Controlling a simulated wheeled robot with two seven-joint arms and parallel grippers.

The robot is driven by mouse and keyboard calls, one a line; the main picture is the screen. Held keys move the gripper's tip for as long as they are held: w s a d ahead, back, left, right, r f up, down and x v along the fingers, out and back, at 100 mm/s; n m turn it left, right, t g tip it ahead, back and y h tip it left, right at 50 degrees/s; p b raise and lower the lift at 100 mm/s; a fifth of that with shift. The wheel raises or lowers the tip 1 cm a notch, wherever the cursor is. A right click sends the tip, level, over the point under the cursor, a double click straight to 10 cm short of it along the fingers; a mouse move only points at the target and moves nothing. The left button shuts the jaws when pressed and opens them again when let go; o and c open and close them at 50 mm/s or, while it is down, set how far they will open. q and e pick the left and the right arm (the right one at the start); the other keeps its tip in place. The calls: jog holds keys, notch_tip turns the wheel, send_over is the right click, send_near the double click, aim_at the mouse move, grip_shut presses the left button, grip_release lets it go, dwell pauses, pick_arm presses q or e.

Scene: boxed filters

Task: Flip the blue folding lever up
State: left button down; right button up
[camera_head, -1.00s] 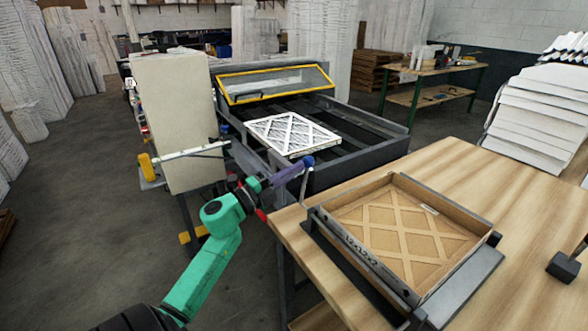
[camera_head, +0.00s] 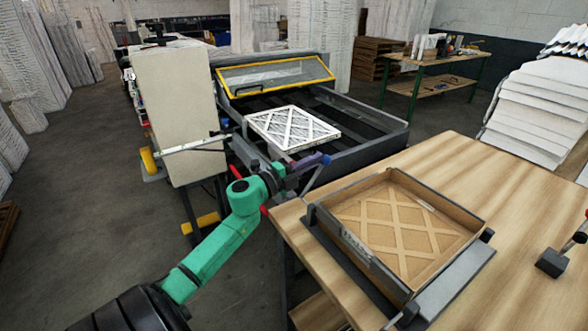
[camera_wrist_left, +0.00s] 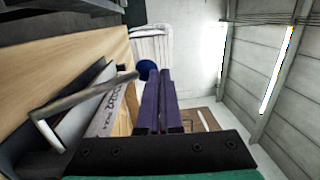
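The blue folding lever is a thin metal rod (camera_head: 309,182) with a blue knob (camera_head: 327,159) at its tip, by the left edge of the wooden table. It rises at a slant to the right. In the left wrist view its bent rod (camera_wrist_left: 85,95) comes in from the left and its knob (camera_wrist_left: 147,68) shows just past the fingertips. My left gripper (camera_head: 312,162) has purple fingers, also seen in the left wrist view (camera_wrist_left: 158,75). They are together, beside the rod just below the knob. Nothing shows between them; whether they touch the lever is unclear. My right gripper is not in view.
A cardboard box tray (camera_head: 475,225) with a lattice filter sits in a dark fixture (camera_head: 470,267) on the wooden table (camera_head: 500,175). A white filter (camera_head: 292,128) lies on the dark machine behind. A black block (camera_head: 552,262) stands at the table's right.

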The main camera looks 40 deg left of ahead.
pick_arm(q)
jog(key=shift+w+d+f+b, duration=0.1)
jog(key=shift+w+d+b, duration=0.05)
jog(key=shift+w, duration=0.2)
jog(key=shift+w+d+f+b, duration=0.1)
jog(key=shift+w+b, duration=0.05)
jog(key=shift+w, duration=0.2)
jog(key=shift+r, duration=0.1)
